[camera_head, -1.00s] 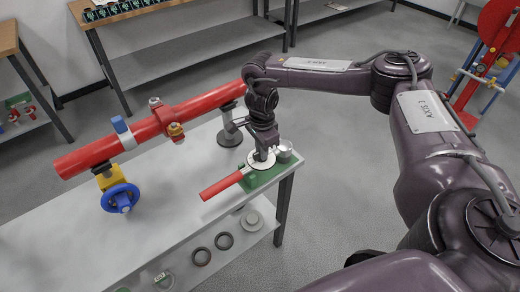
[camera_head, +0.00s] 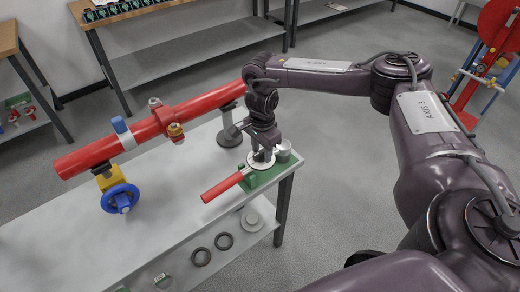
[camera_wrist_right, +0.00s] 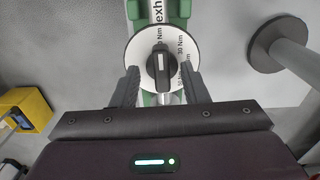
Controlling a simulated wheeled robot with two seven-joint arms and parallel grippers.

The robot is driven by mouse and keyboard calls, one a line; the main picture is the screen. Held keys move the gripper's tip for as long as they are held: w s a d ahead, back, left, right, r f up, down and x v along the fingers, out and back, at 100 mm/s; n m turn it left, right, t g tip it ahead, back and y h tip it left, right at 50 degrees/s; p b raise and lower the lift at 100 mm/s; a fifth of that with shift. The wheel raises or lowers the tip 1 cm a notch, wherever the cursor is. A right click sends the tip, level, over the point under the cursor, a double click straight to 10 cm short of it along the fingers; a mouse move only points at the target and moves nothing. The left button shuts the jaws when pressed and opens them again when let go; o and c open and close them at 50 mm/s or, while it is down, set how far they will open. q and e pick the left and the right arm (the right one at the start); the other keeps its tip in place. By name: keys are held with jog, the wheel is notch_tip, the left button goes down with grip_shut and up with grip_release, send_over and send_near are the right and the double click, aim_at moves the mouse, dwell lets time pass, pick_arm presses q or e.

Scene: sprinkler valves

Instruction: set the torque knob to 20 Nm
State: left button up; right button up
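The torque knob (camera_wrist_right: 160,62) is a black bar with a white pointer stripe, on a round white dial (camera_wrist_right: 134,50). Its bar lies upright in the right wrist view. One printed mark right of the knob reads 30 Nm; the lower marks are partly hidden by a finger. The dial (camera_head: 258,166) sits on a green base with a red handle (camera_head: 221,187) at the table's right end. My right gripper (camera_wrist_right: 160,75) is open, with one finger on each side of the knob and visible gaps. It comes down over the dial in the head view (camera_head: 262,154). My left gripper is not in view.
A long red pipe (camera_head: 150,128) with fittings runs over the grey table (camera_head: 165,200), left of the dial. A blue handwheel (camera_head: 120,198) hangs under it. A grey pipe stand (camera_head: 230,137) is close behind the dial. Black rings (camera_head: 201,257) lie on the lower shelf.

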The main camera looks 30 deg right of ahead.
aim_at(261, 152)
notch_tip(261, 152, up, 6)
jog(key=p, duration=0.5)
dwell(0.5)
